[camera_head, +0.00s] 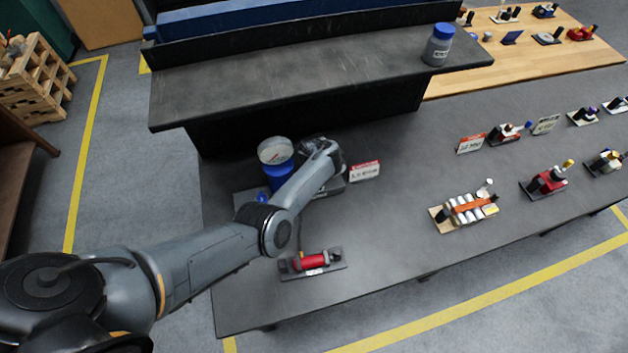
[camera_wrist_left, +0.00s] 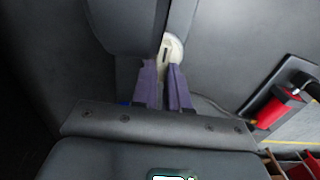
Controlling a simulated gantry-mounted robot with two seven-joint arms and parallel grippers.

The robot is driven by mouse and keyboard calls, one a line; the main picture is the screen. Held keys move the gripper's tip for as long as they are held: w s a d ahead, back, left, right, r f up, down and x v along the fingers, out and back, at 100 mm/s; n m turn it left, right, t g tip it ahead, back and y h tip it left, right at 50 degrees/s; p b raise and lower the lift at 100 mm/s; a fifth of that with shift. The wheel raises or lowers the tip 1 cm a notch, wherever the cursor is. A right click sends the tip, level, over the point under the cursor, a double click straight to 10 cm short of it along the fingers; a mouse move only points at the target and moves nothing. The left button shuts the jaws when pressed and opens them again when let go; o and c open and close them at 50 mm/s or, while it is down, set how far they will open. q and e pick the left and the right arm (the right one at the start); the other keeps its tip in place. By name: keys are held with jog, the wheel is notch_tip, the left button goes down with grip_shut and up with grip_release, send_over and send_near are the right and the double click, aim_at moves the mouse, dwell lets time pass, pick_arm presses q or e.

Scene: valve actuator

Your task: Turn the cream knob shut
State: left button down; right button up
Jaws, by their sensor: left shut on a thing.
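The cream knob (camera_wrist_left: 174,47) shows in the left wrist view at the tips of my left gripper (camera_wrist_left: 163,67). The two purple fingers are closed on it, and part of the knob shows beyond them. In the head view, my left arm reaches over the dark table to a valve unit with a blue body (camera_head: 281,176) and a pale round gauge (camera_head: 275,150). My wrist hides the knob and fingertips there. The knob's exact turn angle is hard to tell. My right gripper is in neither view.
A red valve unit (camera_head: 312,261) lies on the table just in front of my arm. A label card (camera_head: 365,171) stands right of the wrist. A raised dark shelf (camera_head: 300,80) with a blue-lidded jar (camera_head: 437,46) is behind. More valve units stand to the right.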

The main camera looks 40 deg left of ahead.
pick_arm(q)
jog(key=shift+m, duration=0.3)
jog(key=m, duration=0.2)
jog(key=m+p, duration=0.1)
jog(key=m, duration=0.1)
jog(key=shift+w+a+r, duration=0.1)
jog(key=shift+w+a, duration=0.1)
jog(key=shift+w+m+p, duration=0.2)
jog(key=shift+m+p, duration=0.35)
jog(key=shift+m, duration=1.55)
jog(key=c, duration=1.1)
grip_release()
jog(key=shift+c, duration=0.2)
jog(key=shift+r+p, duration=0.3)
jog(key=shift+r, duration=0.15)
notch_tip(320, 180, up, 10)
jog(key=p, duration=0.3)
jog(key=shift+f, duration=0.15)
